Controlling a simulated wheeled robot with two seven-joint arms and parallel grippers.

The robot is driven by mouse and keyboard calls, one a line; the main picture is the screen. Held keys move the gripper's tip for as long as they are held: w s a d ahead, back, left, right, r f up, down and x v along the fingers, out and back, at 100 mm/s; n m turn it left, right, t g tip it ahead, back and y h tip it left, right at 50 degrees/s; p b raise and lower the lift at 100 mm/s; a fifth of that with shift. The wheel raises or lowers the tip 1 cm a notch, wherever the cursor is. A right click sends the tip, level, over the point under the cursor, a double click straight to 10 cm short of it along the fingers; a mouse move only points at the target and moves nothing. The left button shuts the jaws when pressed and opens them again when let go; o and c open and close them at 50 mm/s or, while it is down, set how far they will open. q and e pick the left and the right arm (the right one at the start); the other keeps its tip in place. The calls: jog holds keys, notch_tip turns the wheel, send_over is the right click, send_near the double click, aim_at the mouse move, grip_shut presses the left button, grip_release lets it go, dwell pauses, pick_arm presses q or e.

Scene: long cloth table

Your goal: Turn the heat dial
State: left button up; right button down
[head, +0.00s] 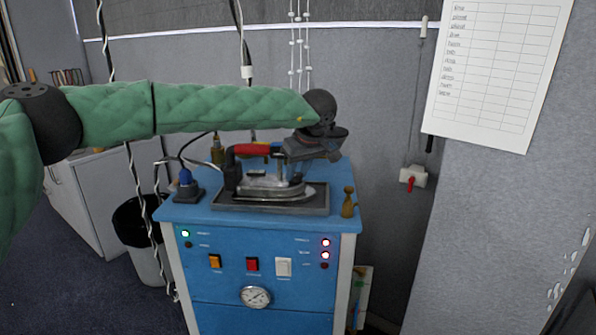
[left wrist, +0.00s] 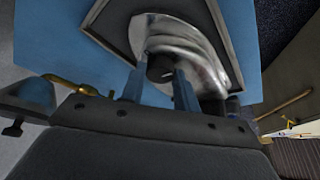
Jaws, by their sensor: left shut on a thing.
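A steam iron (head: 268,184) with a red and black handle and a silver body rests on a dark tray (head: 268,208) on top of a blue cabinet. My left gripper (head: 298,173) reaches over the right end of the iron, pointing down. In the left wrist view the two fingers stand on either side of a small black dial (left wrist: 160,68) on the silver iron (left wrist: 190,45), and the gripper is shut on it. The dial's markings are not visible. In the head view my gripper largely hides the dial. My right gripper is in neither view.
The blue cabinet (head: 262,228) has switches, lights and a gauge (head: 255,297) on its front. A blue-topped object (head: 187,187) stands on its left, a brass piece (head: 348,203) at its right edge. Cables hang behind. A bin (head: 140,225) stands left.

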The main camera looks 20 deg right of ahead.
pick_arm(q)
jog(key=o, duration=1)
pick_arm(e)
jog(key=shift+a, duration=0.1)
pick_arm(q)
jog(key=shift+b+v, duration=0.85)
jog(key=shift+v, duration=3)
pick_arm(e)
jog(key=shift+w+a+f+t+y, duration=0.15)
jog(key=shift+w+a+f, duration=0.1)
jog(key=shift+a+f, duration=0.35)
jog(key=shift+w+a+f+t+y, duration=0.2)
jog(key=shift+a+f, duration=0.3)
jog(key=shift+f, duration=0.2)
